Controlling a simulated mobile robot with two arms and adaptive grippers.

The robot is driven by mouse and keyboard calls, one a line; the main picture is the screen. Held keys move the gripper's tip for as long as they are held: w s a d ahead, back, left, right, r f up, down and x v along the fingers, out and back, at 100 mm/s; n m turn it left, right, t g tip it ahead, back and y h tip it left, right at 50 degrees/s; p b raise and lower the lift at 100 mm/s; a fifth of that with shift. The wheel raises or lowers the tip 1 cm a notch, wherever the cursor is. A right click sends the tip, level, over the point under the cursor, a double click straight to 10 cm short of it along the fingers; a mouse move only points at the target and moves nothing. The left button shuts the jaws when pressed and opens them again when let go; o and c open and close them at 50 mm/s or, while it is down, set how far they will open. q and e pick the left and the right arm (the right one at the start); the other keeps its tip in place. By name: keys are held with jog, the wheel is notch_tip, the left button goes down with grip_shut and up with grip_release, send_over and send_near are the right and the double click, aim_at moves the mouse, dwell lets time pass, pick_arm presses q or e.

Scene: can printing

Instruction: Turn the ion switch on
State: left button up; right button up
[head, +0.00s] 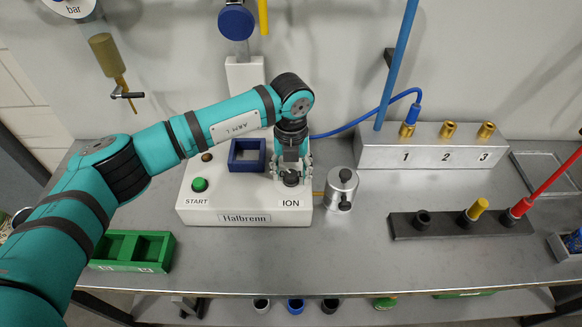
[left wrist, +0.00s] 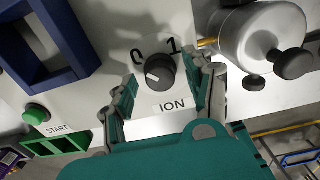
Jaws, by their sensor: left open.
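The black ION switch knob (head: 291,179) sits on the front right of the white Halbrenn machine (head: 250,205). In the left wrist view the ION knob (left wrist: 160,72) has a white mark on its left side, on the side of the 0 and away from the 1. My left gripper (head: 291,172) points down over the knob. Its open fingers (left wrist: 163,82) stand on either side of the knob, with visible gaps between them and it. My right gripper is not in view.
A green START button (head: 200,184) and a dark blue square frame (head: 247,154) are on the same machine. A metal cylinder with black knobs (head: 342,188) stands close to the right of the gripper. A green tray (head: 131,266) lies at front left.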

pick_arm(q)
jog(key=shift+c, duration=0.4)
grip_shut()
jog(key=shift+f+m+b, duration=0.15)
jog(key=shift+m+b, duration=0.15)
jog(key=shift+b, duration=0.4)
jog(key=m+b, duration=0.8)
jog(key=b, duration=0.2)
jog(key=shift+f+b, duration=0.1)
jog(key=shift+b, duration=0.25)
jog(key=m+b, duration=0.3)
jog(key=m, duration=0.1)
jog(key=shift+m, duration=0.4)
jog(key=m+b, duration=0.1)
jog(key=m, duration=0.2)
jog(key=shift+r+b, duration=0.2)
jog(key=shift+b, duration=0.2)
jog(key=shift+r+m, duration=0.1)
jog(key=shift+m, duration=0.6)
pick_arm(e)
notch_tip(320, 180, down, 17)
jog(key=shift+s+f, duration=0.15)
pick_arm(q)
jog(key=shift+b, duration=0.3)
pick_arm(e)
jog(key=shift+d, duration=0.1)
